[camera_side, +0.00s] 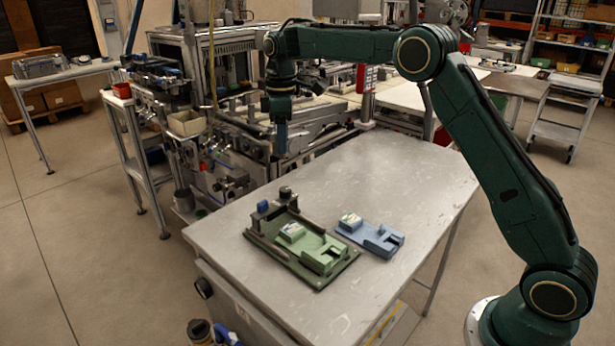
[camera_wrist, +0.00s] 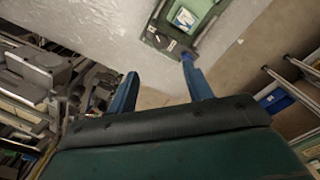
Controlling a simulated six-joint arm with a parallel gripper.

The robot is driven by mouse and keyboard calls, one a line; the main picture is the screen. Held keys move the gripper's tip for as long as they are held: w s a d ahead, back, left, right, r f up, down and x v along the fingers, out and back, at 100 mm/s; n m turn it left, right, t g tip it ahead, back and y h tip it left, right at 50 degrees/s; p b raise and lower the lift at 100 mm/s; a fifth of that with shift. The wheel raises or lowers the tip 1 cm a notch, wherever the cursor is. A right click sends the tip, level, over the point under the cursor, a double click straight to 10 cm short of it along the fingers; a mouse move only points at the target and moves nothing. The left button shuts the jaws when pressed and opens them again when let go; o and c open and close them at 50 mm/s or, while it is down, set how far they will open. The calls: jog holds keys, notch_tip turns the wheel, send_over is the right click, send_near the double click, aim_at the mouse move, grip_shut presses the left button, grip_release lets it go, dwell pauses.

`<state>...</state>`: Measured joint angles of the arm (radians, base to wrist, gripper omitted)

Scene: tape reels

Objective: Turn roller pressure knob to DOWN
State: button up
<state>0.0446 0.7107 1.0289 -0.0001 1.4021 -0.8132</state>
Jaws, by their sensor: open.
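A dark green base plate (camera_side: 327,283) lies on the grey table and carries a light green unit. At its back end stands a dark bracket with a round black knob (camera_side: 286,191) on top, which I take for the roller pressure knob. Its pointer and any DOWN mark are too small to read. My gripper (camera_side: 282,145) hangs fingers down, empty, well above and behind the bracket, apart from it. In the wrist view its two blue fingers (camera_wrist: 160,85) are spread open. Part of the green fixture (camera_wrist: 160,42) shows there at the top edge; the knob is not clear in it.
A blue unit (camera_side: 372,236) lies on the table just right of the green fixture. The right and back of the grey table (camera_side: 400,178) are clear. A large metal machine (camera_side: 235,150) stands close behind the table's back left edge, near my gripper.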

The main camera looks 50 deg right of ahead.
aim_at(285, 189)
notch_tip(285, 189, down, 14)
jog(key=shift+r, duration=0.25)
dwell(0.5)
jog(key=shift+c, duration=0.2)
jog(key=c, duration=0.9)
